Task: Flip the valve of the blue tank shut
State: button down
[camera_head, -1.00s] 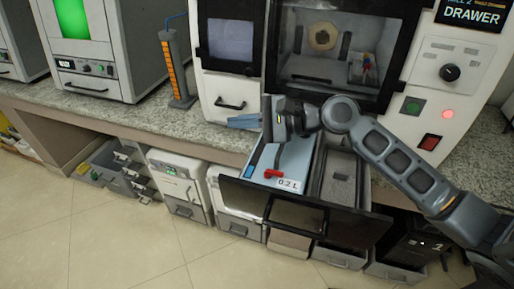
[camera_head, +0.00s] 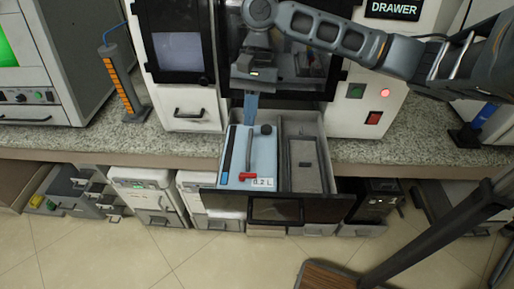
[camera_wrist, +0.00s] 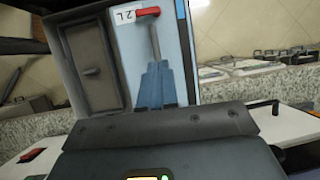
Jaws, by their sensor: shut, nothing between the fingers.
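The light blue tank (camera_head: 236,155) lies in the open drawer, in its left compartment. It has a white label (camera_head: 263,183) reading "0.2 L", a grey pipe (camera_head: 250,152) and a red valve handle (camera_head: 247,176) near the drawer front. The handle points sideways, across the pipe. My gripper (camera_head: 250,118) is over the back part of the drawer, fingers pointing down, shut and empty. In the wrist view the blue fingers (camera_wrist: 156,82) are together in front of the tank (camera_wrist: 178,60), apart from the red handle (camera_wrist: 147,12).
The drawer's right compartment holds a grey lidded block (camera_head: 304,165). The drawer front (camera_head: 275,208) sticks out past the granite counter (camera_head: 360,143). A machine with a dark window stands behind. An orange-marked column (camera_head: 122,85) stands left. Floor in front is mostly clear.

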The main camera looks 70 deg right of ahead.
jog(key=shift+s+d+r+g+h, duration=0.15)
jog(key=shift+s+d+r+g, duration=0.1)
jog(key=shift+s+d+r, duration=0.2)
jog(key=shift+s+d+r+g+h, duration=0.15)
jog(key=shift+s+d+r+g, duration=0.15)
jog(key=shift+r, duration=0.25)
send_near(257, 177)
jog(key=f, duration=0.1)
jog(key=d+f, duration=0.1)
jog(key=f, duration=0.1)
jog(key=d+f, duration=0.1)
jog(key=shift+w+f, duration=0.35)
jog(key=shift+s+a+r, duration=0.1)
jog(key=shift+s+a, duration=0.1)
jog(key=shift+a, duration=0.4)
jog(key=shift+s+a+r, duration=0.1)
jog(key=shift+s+a, duration=0.1)
jog(key=shift+a, duration=0.4)
jog(key=shift+s+a+f, duration=0.1)
jog(key=shift+s+a, duration=0.15)
jog(key=shift+a, duration=0.45)
jog(key=shift+s+m+t, duration=0.1)
jog(key=shift+m+t, duration=0.15)
jog(key=shift+m, duration=0.05)
